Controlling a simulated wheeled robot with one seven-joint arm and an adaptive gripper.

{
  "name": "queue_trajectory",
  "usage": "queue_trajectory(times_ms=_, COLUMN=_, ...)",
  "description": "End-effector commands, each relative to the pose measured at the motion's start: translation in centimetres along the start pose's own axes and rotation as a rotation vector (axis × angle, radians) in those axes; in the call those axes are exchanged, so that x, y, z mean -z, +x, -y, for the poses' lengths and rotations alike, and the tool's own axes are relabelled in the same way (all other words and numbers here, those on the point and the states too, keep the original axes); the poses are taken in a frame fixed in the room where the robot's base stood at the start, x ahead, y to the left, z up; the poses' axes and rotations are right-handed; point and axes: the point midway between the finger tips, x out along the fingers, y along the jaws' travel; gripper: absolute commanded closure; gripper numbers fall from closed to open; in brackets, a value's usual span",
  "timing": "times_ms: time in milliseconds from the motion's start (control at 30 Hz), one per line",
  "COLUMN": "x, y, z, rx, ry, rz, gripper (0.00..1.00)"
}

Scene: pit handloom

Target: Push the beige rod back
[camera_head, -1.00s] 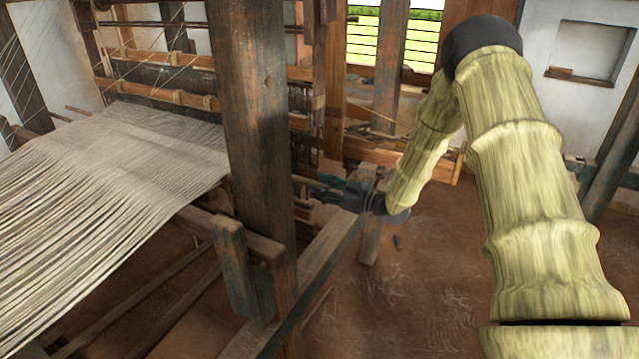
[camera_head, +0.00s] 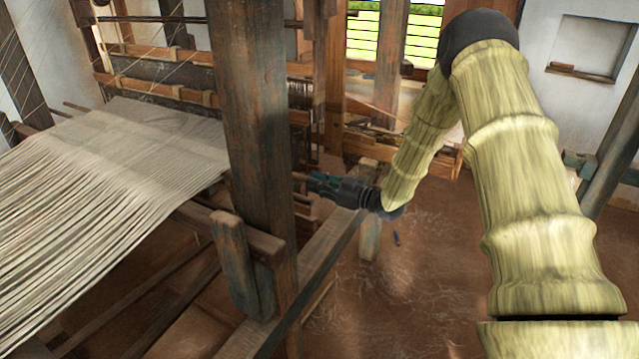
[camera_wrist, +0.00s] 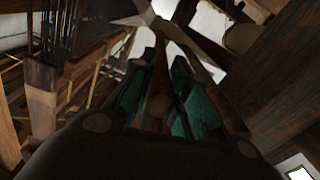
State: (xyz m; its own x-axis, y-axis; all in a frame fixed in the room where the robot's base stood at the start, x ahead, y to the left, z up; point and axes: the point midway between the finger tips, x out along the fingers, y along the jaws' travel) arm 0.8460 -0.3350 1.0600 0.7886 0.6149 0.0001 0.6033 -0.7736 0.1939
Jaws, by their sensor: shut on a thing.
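The beige rod (camera_head: 299,177) shows in the head view as a short pale piece between the dark upright post and my gripper. The post hides the rest of it. My gripper (camera_head: 318,182), dark with teal fingers, is just right of the post and closed around the rod's near end. In the wrist view the rod (camera_wrist: 160,92) looks brown in the shade and runs away from the camera between the two teal fingers of my gripper (camera_wrist: 160,75). Its far end is hard to make out there.
The thick upright post (camera_head: 258,130) stands close left of my gripper. The striped warp cloth (camera_head: 110,190) spreads to the left. A long slanting beam (camera_head: 315,275) runs below my gripper. The earthen floor (camera_head: 440,270) to the right is mostly open.

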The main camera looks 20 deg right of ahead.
Motion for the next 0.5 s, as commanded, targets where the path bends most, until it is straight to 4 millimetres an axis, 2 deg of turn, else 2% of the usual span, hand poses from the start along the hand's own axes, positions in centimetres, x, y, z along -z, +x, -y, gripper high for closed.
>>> queue_trajectory(times_ms=100, x=0.1, y=0.0, z=2.0, rx=0.002, ry=0.002, rz=-0.001, gripper=1.00)
queue_trajectory(times_ms=233, x=0.5, y=0.0, z=3.6, rx=0.001, ry=0.001, rz=-0.001, gripper=1.00)
queue_trajectory(times_ms=500, x=0.8, y=0.0, z=4.4, rx=0.002, ry=0.002, rz=0.000, gripper=1.00)
